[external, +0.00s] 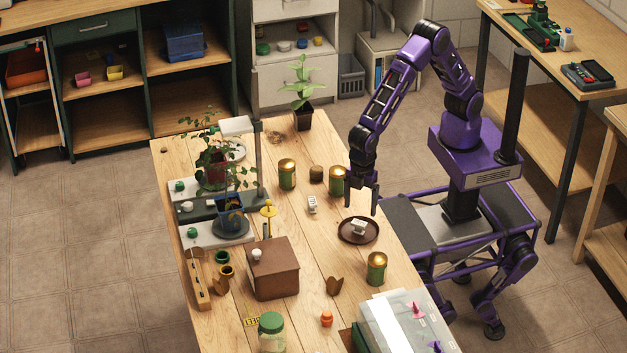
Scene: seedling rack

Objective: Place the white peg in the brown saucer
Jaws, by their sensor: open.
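The brown saucer (345,236) lies on the wooden table near its right edge. A small white piece (359,227) rests in it and looks like the white peg, though it is too small to be sure of its shape. A similar small white piece (311,204) stands on the table to the left of the saucer. My gripper (362,208) points down just above the saucer. Its fingers are apart, with nothing seen between them, and it looks clear of the white piece.
Gold-topped green tins (287,175) stand behind the saucer, and another tin (376,268) stands in front. A brown box (273,275), potted plants (230,215) and a clear bin (400,325) also occupy the table. Bare wood lies between the box and saucer.

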